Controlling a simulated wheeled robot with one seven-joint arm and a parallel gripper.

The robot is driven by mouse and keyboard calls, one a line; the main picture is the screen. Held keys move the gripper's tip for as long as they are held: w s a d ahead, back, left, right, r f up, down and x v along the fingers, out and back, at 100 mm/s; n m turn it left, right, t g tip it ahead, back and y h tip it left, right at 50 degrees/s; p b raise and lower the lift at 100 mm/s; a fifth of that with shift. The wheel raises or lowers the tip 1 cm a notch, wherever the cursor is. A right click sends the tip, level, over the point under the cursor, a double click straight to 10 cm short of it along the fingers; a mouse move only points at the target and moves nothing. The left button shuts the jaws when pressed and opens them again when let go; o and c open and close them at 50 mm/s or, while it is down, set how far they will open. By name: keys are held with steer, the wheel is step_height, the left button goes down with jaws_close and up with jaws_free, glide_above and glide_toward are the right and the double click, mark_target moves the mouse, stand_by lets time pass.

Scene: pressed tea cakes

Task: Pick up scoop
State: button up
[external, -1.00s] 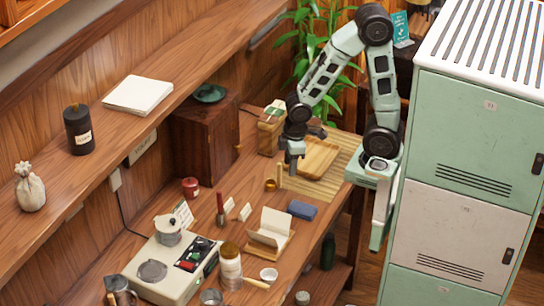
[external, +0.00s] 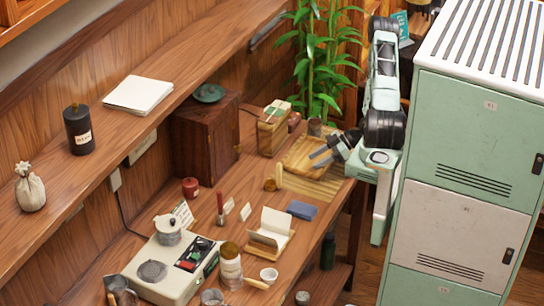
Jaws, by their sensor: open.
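A small brown, scoop-like piece (external: 270,185) with a round bowl stands on the table at the left edge of the slatted mat. A pale upright stick, perhaps its handle, rises beside it; I cannot tell if they are joined. My gripper (external: 314,160) is open and empty, to the right of and above this piece. Its two dark fingers point left and slightly down over the wooden tray (external: 296,166). The gripper is apart from the scoop-like piece.
The slatted mat (external: 318,188) lies under the tray. A wooden box (external: 272,136) stands behind. Nearer are a blue cloth (external: 301,210), an open booklet stand (external: 270,230), a red stick (external: 220,208) and a white cup (external: 268,275). A green cabinet (external: 470,140) stands at right.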

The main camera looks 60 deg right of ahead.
steer(key=t, duration=0.2)
steer(key=b, duration=0.1)
glide_toward(274, 185)
steer(key=shift+m, duration=0.3)
steer(key=w, duration=0.1)
steer(key=w+a+r, duration=0.1)
steer(key=w+a, duration=0.1)
steer(key=shift+w+r, duration=0.15)
steer(key=shift+r, duration=0.15)
steer(key=p+x, duration=0.1)
steer(key=x, duration=0.1)
steer(key=p+x, duration=0.1)
steer(key=x, duration=0.1)
steer(key=shift+w+a+r+p, duration=0.3)
steer(key=shift+w+a+p, duration=0.05)
steer(key=shift+a+p, duration=0.05)
steer(key=shift+w+a+f, duration=0.15)
steer(key=shift+w+f, duration=0.1)
steer(key=shift+w, duration=0.1)
jaws_close()
